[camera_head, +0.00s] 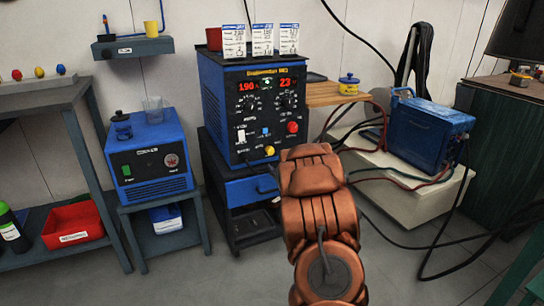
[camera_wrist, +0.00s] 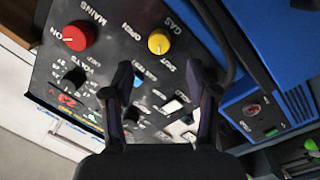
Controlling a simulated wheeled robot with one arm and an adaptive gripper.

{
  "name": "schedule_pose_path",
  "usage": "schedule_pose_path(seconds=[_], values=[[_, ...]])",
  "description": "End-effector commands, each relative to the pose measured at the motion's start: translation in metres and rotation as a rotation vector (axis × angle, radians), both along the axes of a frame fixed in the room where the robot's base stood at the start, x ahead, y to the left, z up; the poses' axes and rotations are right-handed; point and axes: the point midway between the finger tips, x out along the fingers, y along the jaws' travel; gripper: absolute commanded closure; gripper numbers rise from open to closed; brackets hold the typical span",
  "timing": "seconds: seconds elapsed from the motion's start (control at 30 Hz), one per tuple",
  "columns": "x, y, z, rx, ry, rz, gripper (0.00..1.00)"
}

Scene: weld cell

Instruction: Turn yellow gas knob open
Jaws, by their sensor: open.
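The yellow gas knob (camera_wrist: 158,42) is on the black front panel of the blue welder (camera_head: 215,95), by the labels GAS, OPEN and SHUT. In the head view the knob (camera_head: 269,150) is at the panel's lower edge. I cannot tell clearly which label it points to. My gripper (camera_wrist: 160,78) is open and empty in the wrist view, its two dark fingers apart over the panel. The knob shows beyond the fingertips, in line with the gap, and nothing touches it visibly. In the head view my copper-coloured arm hides the gripper.
A red MAINS knob (camera_wrist: 77,36) sits beside the yellow knob, with small black knobs (camera_wrist: 75,80) near it. A dark cable (camera_wrist: 215,40) runs close by the right finger. A blue cooler unit (camera_head: 150,155) stands left, a blue case (camera_head: 428,130) right with loose hoses.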

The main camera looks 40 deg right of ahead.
Motion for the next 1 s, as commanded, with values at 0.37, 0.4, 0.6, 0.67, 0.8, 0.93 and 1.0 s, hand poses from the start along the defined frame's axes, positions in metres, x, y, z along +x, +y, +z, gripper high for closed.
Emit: schedule_pose_path(seconds=[0.37, 0.4, 0.6, 0.67, 0.8, 0.93, 1.0], values=[[0.031, -0.015, -0.001, 0.001, -0.001, 0.001, 0.42], [0.035, -0.017, -0.001, 0.0, 0.0, 0.0, 0.42], [0.053, -0.026, -0.002, 0.0, 0.001, 0.001, 0.42], [0.058, -0.028, -0.002, 0.001, 0.001, 0.0, 0.42], [0.065, -0.031, -0.001, 0.003, 0.001, -0.001, 0.42], [0.066, -0.032, -0.001, 0.003, 0.001, -0.001, 0.42], [0.066, -0.032, 0.0, 0.003, 0.001, -0.001, 0.42]])
